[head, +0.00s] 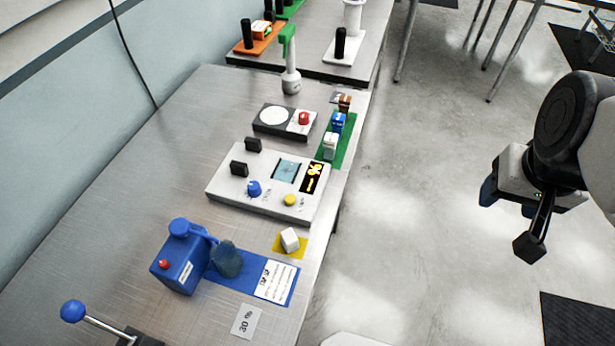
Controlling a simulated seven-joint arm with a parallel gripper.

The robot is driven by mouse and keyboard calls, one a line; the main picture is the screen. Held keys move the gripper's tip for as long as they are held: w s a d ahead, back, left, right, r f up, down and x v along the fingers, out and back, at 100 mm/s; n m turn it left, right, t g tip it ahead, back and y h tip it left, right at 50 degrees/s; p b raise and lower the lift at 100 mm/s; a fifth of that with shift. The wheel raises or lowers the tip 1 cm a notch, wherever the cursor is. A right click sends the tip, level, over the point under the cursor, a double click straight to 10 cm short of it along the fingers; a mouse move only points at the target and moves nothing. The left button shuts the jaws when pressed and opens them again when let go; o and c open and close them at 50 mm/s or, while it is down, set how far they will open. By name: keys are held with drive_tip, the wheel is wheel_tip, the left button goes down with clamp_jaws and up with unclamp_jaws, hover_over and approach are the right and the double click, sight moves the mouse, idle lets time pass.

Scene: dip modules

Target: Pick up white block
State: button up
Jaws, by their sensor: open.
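A white block (290,240) sits slightly turned on a small yellow mat (279,251) near the table's right edge. Another whitish block (330,145) stands on the green mat (342,156) farther back, beside a blue block (338,122). My gripper (531,244) is at the right of the view, above the floor and well away from the table. It is open and holds nothing that I can see; part of it is hidden by the arm.
A grey panel (230,189) with knobs stands behind the yellow mat. A blue device (183,265) and a blue mat (225,284) with a dark lump lie left of it. A blue-balled lever (73,311) is at front left.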

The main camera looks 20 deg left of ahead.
drive_tip(key=shift+o, duration=0.4)
drive_tip(key=shift+a, duration=0.1)
idle(0.4)
drive_tip(key=n+g, duration=0.3)
drive_tip(key=n, duration=0.6)
hover_over(288, 236)
wheel_tip(288, 236, down, 15)
drive_tip(key=shift+r, duration=0.15)
drive_tip(key=shift+f, duration=1.3)
